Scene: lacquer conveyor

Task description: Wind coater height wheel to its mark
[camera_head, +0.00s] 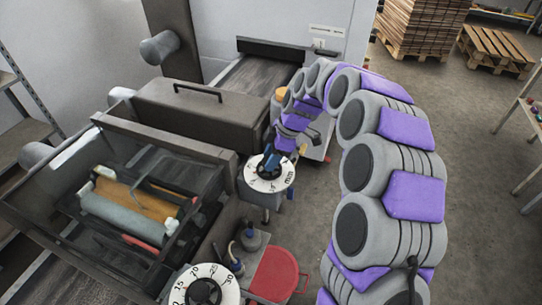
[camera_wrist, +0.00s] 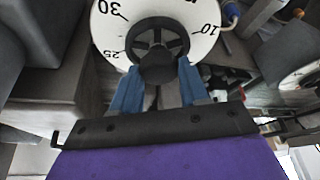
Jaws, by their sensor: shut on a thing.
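The wheel (camera_head: 268,186) in my grip has a white numbered dial and a black spoked hub, and stands on the side of the coater (camera_head: 190,125). In the wrist view its dial (camera_wrist: 105,32) shows 30, 25 and 10 around the black hub (camera_wrist: 157,42). My gripper (camera_head: 271,161) reaches down onto this wheel. In the wrist view its blue fingers (camera_wrist: 157,72) are on either side of the black handle knob (camera_wrist: 158,68) and shut on it. I cannot make out a mark or pointer; my gripper hides part of the dial.
A second white dial wheel (camera_head: 180,291) stands at the lower front. A red round lidded container (camera_head: 277,272) stands on the floor beside the machine. An open-framed roller unit (camera_head: 125,210) is at left. Pallets (camera_head: 497,50) stand far back right; the floor (camera_head: 480,210) on the right is clear.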

